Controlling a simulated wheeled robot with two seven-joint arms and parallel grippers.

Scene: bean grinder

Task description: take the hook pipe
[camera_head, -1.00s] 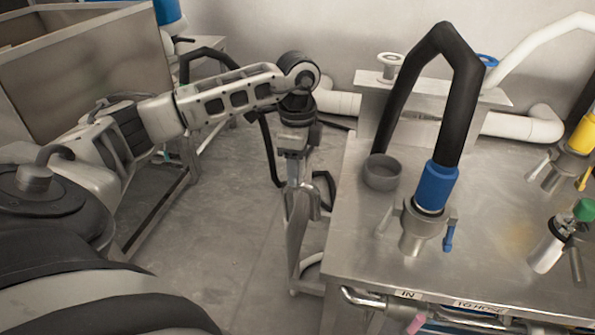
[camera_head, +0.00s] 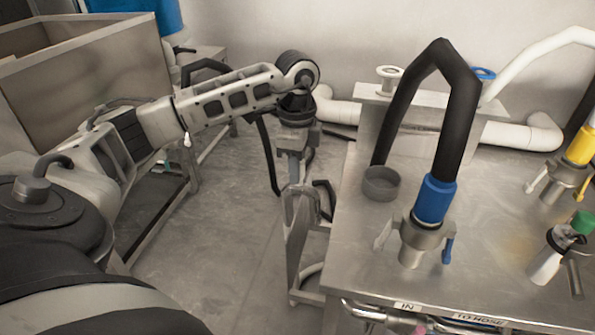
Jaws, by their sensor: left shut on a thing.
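My left gripper (camera_head: 297,172) points straight down beside the left edge of the metal table. It is shut on a slim grey metal piece (camera_head: 301,207), which looks like part of the hook pipe; its lower end blends into the stand below, so I cannot tell whether it is clear of it. A large black bent pipe (camera_head: 458,110) with a blue coupling (camera_head: 434,200) stands upright on the table, apart from my gripper. My right gripper is out of view.
The metal table (camera_head: 350,255) fills the right side. It bears a grey cup (camera_head: 381,184), a yellow coupling (camera_head: 582,146) and a green-capped valve (camera_head: 546,262). A metal-framed stand (camera_head: 318,280) is under my gripper. Open floor (camera_head: 225,240) lies to its left.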

